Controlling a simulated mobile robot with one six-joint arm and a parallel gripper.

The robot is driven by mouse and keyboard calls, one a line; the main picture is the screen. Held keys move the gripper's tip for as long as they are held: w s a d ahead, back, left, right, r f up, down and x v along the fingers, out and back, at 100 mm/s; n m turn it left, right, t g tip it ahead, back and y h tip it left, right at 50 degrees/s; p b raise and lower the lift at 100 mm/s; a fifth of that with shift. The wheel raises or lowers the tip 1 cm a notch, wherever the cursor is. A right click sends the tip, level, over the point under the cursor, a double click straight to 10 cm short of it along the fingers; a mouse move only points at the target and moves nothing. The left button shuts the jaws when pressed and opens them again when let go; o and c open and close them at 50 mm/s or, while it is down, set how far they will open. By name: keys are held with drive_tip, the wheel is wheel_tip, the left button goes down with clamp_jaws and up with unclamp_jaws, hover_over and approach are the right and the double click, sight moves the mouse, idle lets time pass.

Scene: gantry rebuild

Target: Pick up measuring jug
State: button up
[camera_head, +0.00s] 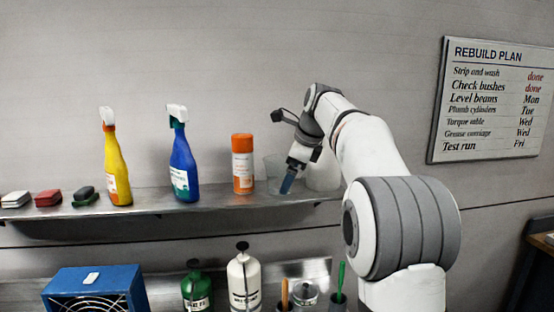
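A clear, see-through vessel (273,170) that looks like the measuring jug stands upright on the upper metal shelf (221,196), right of an orange spray can. A whitish, cloudy vessel (325,174) stands just to its right, partly hidden behind my gripper and arm. My gripper (287,186) points down and left, its bluish fingertips overlapping the right side of the clear vessel. I cannot tell whether the fingers are in front of it, inside it or touching its wall. The finger gap is too small to make out.
On the same shelf stand the orange can (243,172), a blue spray bottle (183,165), a yellow spray bottle (117,165) and several small blocks (48,198). Below are a blue fan box (93,287), a green bottle (197,293) and a white bottle (243,285). The wall is close behind.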

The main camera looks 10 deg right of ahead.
sight(284, 174)
drive_tip(key=w+d+r+m+y+p, duration=0.1)
drive_tip(key=w+r+m+p, duration=0.1)
drive_tip(key=w+r+m, duration=0.4)
drive_tip(key=shift+m+t, duration=0.3)
drive_tip(key=shift+t, duration=0.1)
drive_tip(key=x, duration=0.9)
drive_tip(key=shift+w+d+r, duration=0.15)
drive_tip(key=shift+w+d, duration=0.2)
drive_tip(key=shift+w, duration=0.05)
drive_tip(key=shift+c, duration=0.6)
drive_tip(key=c, duration=0.9)
drive_tip(key=shift+c, duration=0.6)
drive_tip(key=shift+r, duration=0.15)
